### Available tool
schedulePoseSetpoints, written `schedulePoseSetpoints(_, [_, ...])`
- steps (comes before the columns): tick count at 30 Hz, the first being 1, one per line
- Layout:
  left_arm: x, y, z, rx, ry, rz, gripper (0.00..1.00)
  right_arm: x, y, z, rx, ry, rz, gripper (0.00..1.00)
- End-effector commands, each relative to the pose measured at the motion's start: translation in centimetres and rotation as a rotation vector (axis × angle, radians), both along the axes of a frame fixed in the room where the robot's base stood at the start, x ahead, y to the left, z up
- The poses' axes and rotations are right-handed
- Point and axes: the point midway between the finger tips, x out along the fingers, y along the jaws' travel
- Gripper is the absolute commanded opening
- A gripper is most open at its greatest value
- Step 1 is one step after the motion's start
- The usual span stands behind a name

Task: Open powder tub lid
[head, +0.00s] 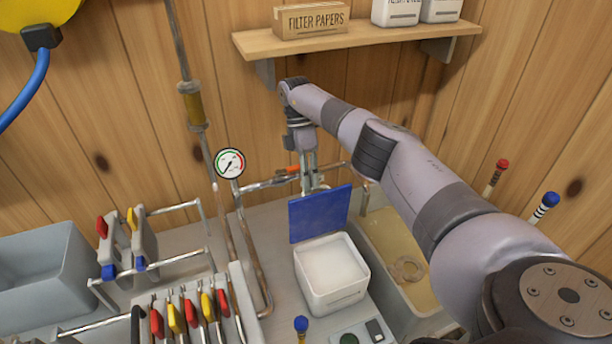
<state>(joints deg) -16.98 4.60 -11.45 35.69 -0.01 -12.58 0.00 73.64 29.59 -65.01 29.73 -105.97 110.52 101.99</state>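The powder tub (335,293) is a white, squarish container on the grey counter, with white contents showing inside. Its blue lid (320,214) stands raised, roughly upright, at the tub's back edge, so the top is uncovered. My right gripper (312,186) points down just behind the lid's top edge. Its fingers look close together, but their tips are partly hidden by the lid, and I cannot tell whether they touch it or are shut. My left gripper is out of view.
A basin of amber liquid (388,235) lies right of the tub, partly behind my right arm. A pressure gauge (230,163) and pipes stand to the left. Several coloured-handled levers (190,312) are at front left. A shelf (355,38) with a filter papers box (312,21) hangs above.

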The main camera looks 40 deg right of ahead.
Motion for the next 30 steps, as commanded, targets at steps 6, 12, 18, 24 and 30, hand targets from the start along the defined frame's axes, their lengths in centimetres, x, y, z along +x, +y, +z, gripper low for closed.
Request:
schedulePoseSetpoints(6, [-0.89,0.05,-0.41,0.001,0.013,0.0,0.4,-0.72,0.49,-2.05,0.003,0.026,0.004,0.0])
schedulePoseSetpoints(12, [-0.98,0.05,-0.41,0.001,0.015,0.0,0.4,-0.71,0.5,-2.05,0.004,0.025,0.005,0.07])
schedulePoseSetpoints(18, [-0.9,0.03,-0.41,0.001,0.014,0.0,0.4,-0.71,0.51,-2.06,0.004,0.025,0.005,0.21])
schedulePoseSetpoints(24, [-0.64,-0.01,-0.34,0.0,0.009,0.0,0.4,-0.69,0.49,-1.99,0.003,0.024,0.007,0.3])
schedulePoseSetpoints(30, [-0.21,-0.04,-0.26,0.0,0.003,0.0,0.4,-0.68,0.47,-1.93,0.002,0.023,0.007,0.3])
